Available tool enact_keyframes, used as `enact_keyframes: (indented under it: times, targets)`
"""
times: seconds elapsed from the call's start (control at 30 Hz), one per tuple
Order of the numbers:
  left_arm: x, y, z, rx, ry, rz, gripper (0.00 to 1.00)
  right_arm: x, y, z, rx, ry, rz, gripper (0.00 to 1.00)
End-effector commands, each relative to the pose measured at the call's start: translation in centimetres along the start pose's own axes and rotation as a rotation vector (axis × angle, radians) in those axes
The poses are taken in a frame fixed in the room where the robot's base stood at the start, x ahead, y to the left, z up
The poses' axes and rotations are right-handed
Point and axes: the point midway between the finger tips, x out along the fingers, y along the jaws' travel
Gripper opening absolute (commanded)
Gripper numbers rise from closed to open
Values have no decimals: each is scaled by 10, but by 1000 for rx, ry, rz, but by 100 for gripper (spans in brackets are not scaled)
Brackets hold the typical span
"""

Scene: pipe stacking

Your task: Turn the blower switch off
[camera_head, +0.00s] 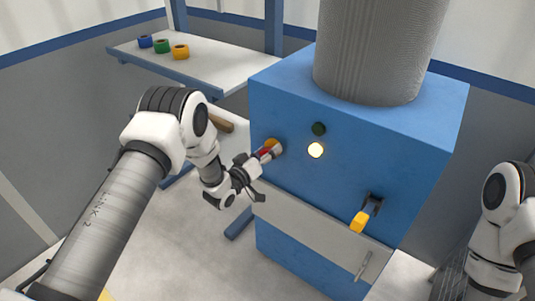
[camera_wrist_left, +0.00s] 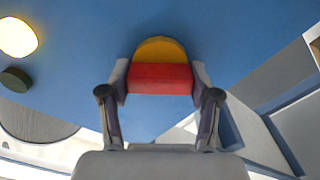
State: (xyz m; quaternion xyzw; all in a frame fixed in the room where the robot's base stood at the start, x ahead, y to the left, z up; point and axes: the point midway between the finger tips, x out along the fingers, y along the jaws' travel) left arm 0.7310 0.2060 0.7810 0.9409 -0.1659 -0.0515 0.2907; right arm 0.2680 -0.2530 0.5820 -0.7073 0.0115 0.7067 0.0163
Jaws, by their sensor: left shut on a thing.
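The blower switch (camera_head: 272,144) is a red handle on a round orange-yellow base, on the left part of the blue machine's front face (camera_head: 350,170). In the left wrist view the red handle (camera_wrist_left: 160,78) sits between the two fingers, with the yellow base (camera_wrist_left: 160,49) behind it. My left gripper (camera_head: 267,153) is shut on the red handle. A round lamp (camera_head: 315,150) glows pale yellow, and a dark green lamp (camera_head: 319,129) above it looks unlit. My right arm (camera_head: 497,225) is at the right edge, and its gripper is not visible.
A yellow-handled lever (camera_head: 359,221) on a dark bracket sticks out at the lower right of the face. A large grey ribbed pipe (camera_head: 378,50) stands on top. A white table (camera_head: 215,68) at the back left holds blue, green and yellow rings.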

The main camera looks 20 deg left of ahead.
Motion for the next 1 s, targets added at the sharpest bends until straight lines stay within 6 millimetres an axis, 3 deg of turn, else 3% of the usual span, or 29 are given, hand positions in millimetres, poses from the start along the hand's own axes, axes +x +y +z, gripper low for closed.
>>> enact_keyframes:
  times: [0.7, 1.0]
  targets:
    - [2, 0, -4, -670, 8, 6, 28, 14, 0, 0, 0, 0, 0, 40]
    - [2, 0, -4, -880, 8, 7, 28, 17, 0, 0, 0, 0, 0, 40]
